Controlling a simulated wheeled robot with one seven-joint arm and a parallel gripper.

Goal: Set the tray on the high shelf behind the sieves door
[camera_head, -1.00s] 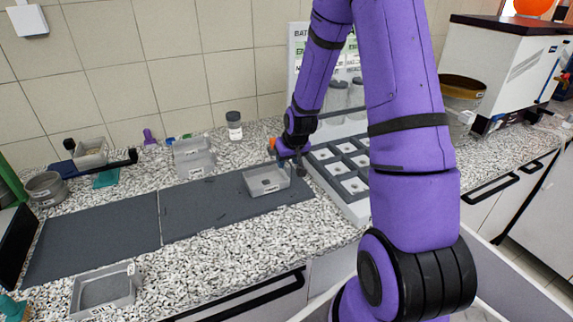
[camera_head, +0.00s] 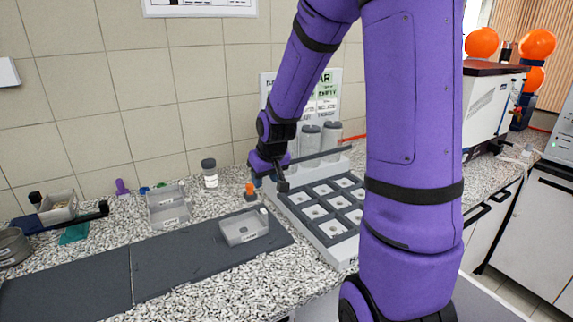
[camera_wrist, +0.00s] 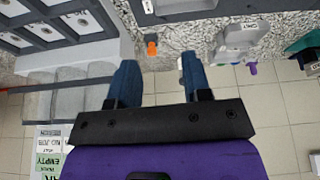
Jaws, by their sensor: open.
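A shallow grey tray (camera_head: 243,229) with a small label sits on the dark mat in the head view, left of my gripper. A grey tray also shows at the top edge of the wrist view (camera_wrist: 180,6). My gripper (camera_head: 281,184) is beyond and right of that tray, apart from it, near the compartment rack. In the wrist view my gripper (camera_wrist: 158,78) has its two blue fingers spread with nothing between them. Similar trays stand on the counter, so I cannot tell which one the task means. No sieves door or high shelf can be made out.
A gridded rack (camera_head: 322,212) with bottles behind it stands to the right. A small orange-topped object (camera_head: 250,190) is close to my gripper. The mat's left part (camera_head: 70,285) is clear.

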